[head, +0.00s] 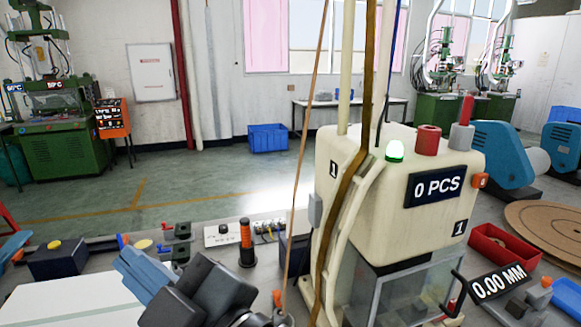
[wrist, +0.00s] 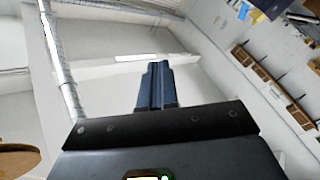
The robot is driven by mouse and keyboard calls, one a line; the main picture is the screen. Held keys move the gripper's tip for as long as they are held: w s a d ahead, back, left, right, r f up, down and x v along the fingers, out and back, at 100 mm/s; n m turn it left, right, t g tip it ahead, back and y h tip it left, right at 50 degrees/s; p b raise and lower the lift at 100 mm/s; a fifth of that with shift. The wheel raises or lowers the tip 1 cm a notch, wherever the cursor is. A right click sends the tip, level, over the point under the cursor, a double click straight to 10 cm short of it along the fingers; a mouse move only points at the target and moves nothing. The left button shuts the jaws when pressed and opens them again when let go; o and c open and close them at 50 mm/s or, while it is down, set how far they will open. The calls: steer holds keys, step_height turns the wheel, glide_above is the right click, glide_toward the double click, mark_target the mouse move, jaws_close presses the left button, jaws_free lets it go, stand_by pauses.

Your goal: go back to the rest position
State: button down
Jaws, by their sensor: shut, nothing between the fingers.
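My gripper (head: 138,266) is at the bottom of the head view, above the near side of the workbench and left of the cream machine. Its blue-grey fingers point up and to the left, away from the machine. In the wrist view the fingers (wrist: 157,72) are together with nothing between them. My gripper touches nothing that I can see.
The cream moulding machine (head: 335,185), with a lit green lamp and a "0 PCS" display, stands right of my gripper. A black and orange tool (head: 246,240) stands on the bench. A red bin (head: 500,250) is at right. Open floor lies beyond.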

steer(key=s+d+f+m+t+h, duration=0.4)
steer(key=d+f+m+h, duration=0.25)
steer(key=d+m, duration=0.25)
steer(key=s+d+f+m+t+h, duration=0.3)
steer(key=d+f+m+h, duration=0.35)
steer(key=d+m, duration=0.3)
steer(key=s+d+f+g+h, duration=0.1)
steer(key=s+d+f+h, duration=0.1)
steer(key=s+d, duration=0.6)
steer(key=s+d+f+g+h, duration=0.1)
steer(key=s+d+f+h, duration=0.1)
steer(key=s+d+f, duration=0.3)
steer(key=s+d, duration=0.4)
steer(key=s, duration=0.4)
steer(key=shift+d+f+g, duration=0.15)
steer(key=shift+f+g, duration=0.05)
steer(key=shift+g, duration=0.2)
